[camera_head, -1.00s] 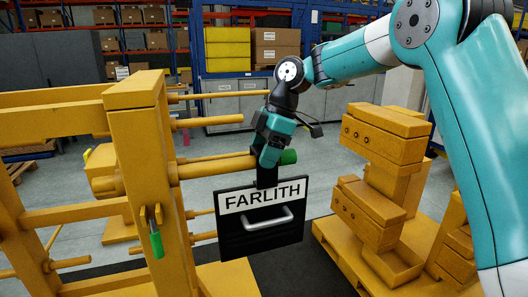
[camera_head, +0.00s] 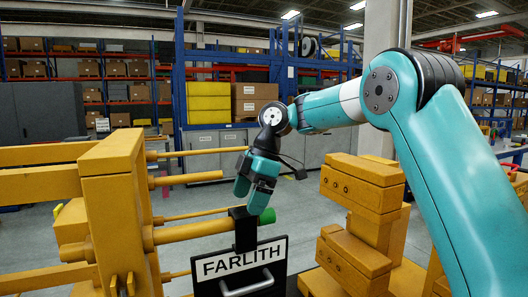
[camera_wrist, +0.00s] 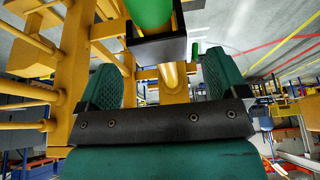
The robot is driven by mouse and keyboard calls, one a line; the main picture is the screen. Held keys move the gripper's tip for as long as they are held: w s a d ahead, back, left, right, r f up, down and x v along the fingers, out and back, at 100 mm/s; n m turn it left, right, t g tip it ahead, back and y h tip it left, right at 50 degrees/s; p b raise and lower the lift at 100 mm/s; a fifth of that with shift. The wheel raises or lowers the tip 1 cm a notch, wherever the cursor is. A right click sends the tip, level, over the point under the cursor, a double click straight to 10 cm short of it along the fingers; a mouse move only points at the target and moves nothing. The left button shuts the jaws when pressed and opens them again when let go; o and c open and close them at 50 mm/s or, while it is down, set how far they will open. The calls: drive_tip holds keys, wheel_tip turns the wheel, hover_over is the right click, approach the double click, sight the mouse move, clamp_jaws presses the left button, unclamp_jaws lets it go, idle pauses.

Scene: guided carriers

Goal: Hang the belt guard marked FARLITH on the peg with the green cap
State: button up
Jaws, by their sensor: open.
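The black belt guard (camera_head: 277,281), with a white FARLITH label and a grey handle, hangs upright in the head view; its lower part is cut off. Its black hook (camera_head: 243,229) sits over the yellow peg (camera_head: 192,231) just inboard of the green cap (camera_head: 267,216). In the wrist view the hook (camera_wrist: 158,48) wraps the peg beside the green cap (camera_wrist: 150,12). My gripper (camera_head: 254,200) is just above the hook. In the wrist view my gripper (camera_wrist: 160,78) has its teal fingers spread with nothing held between them; the hook lies beyond the fingertips.
A stack of yellow blocks (camera_head: 362,185) stands close on the right. Blue shelving is behind, with open floor between.

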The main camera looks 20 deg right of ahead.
drive_tip(key=p+v, duration=0.8)
drive_tip(key=v, duration=0.6)
drive_tip(key=s+a+f+m+y+b, duration=0.1)
drive_tip(key=s+a+f+m+b, duration=0.6)
drive_tip(key=s+a, duration=0.6)
drive_tip(key=s+d+f+m+h+b, duration=0.1)
drive_tip(key=s+f+m+b, duration=0.3)
drive_tip(key=s+f, duration=1.1)
drive_tip(key=s+b, duration=0.1)
drive_tip(key=s, duration=0.2)
drive_tip(key=shift+d+b, duration=0.35)
drive_tip(key=shift+d, duration=0.05)
